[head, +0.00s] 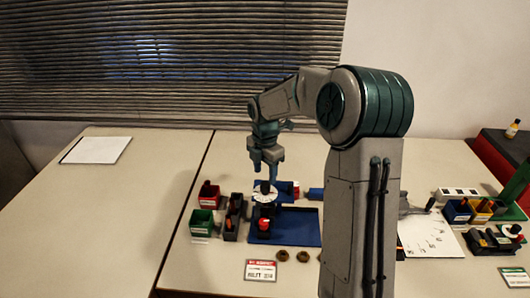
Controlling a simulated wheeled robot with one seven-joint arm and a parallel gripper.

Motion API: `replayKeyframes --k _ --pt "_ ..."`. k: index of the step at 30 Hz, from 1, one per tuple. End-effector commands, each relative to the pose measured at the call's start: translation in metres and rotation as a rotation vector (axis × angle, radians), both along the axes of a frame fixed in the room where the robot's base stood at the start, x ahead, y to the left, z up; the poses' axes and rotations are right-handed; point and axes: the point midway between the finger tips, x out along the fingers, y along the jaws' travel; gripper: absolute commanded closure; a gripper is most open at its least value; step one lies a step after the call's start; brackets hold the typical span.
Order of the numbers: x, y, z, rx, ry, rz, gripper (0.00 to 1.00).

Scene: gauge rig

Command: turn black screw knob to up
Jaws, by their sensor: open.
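The gauge rig stands on a blue base plate (306,228) on the table. A small black knob (265,187) stands on top of a white round dial (266,197) on the rig. A red part (264,225) sits on a dark body lower at the rig's front. My gripper (267,170) points down just above the black knob, with its fingers open. At this size I cannot tell whether the fingertips reach around the knob or stay apart from it. The knob's pointing direction is too small to read.
Red (208,200) and green (201,223) bins and a dark tray (231,229) stand left of the rig. Two brass nuts (282,255) and a label card (261,270) lie in front. A white sheet (98,150) lies far left. My arm hides the area right of the rig.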

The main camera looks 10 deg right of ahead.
Motion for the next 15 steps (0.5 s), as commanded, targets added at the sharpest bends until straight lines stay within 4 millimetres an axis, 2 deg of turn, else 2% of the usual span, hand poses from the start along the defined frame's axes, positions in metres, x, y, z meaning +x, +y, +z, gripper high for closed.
replayKeyframes --k 3,9,15 --pt "0.001 0.0 0.029 0.0 -0.006 0.0 0.49" --pt "0.0 0.0 0.07 0.0 -0.004 0.0 0.49" --pt "0.0 0.0 0.091 0.0 -0.001 0.001 0.49"
